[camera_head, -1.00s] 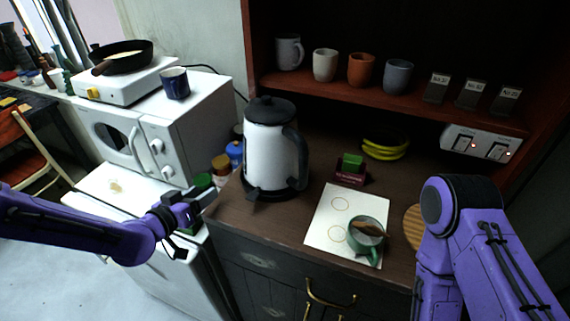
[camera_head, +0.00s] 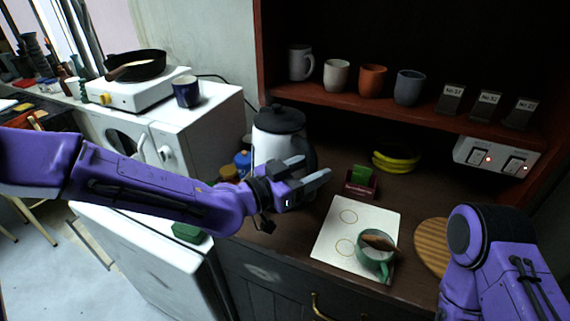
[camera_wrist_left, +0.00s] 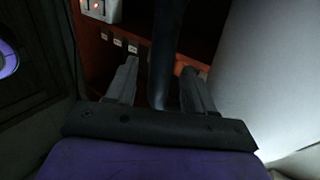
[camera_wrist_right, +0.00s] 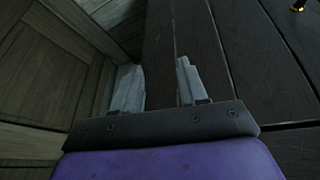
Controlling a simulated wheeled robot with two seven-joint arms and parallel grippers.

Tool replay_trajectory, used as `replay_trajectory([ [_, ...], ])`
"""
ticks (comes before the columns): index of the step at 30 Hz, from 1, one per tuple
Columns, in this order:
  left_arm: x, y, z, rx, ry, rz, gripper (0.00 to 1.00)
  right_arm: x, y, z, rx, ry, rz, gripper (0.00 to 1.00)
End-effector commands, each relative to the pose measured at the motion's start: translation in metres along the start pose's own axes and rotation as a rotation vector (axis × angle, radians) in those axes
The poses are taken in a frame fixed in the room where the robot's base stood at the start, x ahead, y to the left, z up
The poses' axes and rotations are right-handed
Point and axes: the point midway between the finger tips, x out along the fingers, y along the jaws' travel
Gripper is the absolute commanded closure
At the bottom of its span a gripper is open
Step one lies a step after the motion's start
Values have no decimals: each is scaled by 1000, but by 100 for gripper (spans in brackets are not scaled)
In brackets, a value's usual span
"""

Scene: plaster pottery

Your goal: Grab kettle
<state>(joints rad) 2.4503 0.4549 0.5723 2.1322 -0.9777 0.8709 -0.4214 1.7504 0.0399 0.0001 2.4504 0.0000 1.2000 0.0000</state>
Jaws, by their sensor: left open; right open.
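The kettle (camera_head: 266,152), white with a black lid and black handle, stands on the brown counter, partly hidden by my left gripper. My left gripper (camera_head: 311,167) is open at the kettle's handle side. In the left wrist view the dark handle (camera_wrist_left: 166,50) runs between the two open fingers (camera_wrist_left: 158,82), apart from both as far as I can see. The kettle's pale body (camera_wrist_left: 255,80) fills the right of that view. My right gripper (camera_wrist_right: 160,84) is open and empty in the right wrist view, over dark wooden boards. The head view shows only part of my right arm.
A small box with a green block (camera_head: 361,184) and yellow bananas (camera_head: 396,163) lie behind. Mugs line the red shelf (camera_head: 425,112).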

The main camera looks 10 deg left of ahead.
Motion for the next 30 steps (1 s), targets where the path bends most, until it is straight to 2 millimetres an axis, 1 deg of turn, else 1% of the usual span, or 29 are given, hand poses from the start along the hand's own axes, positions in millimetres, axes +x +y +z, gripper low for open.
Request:
replay_trajectory([
  [3, 6, 0, 1, -1, -1, 0, 47, -2, 0, -1, 0, 0, 0, 57],
  [8, 6, 0, 1, -1, 0, 0, 47, -1, 0, -1, 0, 0, 0, 57],
  [9, 6, 0, 1, -1, 0, -1, 60, -1, 0, -1, 0, 0, 0, 57],
  [11, 6, 0, 1, -1, 0, -1, 80, -1, 0, -1, 0, 0, 0, 57],
  [12, 6, 0, 1, -1, 0, -1, 92, -1, 0, 0, 0, 0, 0, 57],
  [13, 6, 0, 1, -1, -1, -1, 100, -1, 0, 0, 0, 0, 0, 57],
  [30, 6, -1, 1, 2, 0, -2, 100, -1, 0, -1, 0, 0, 0, 57],
])
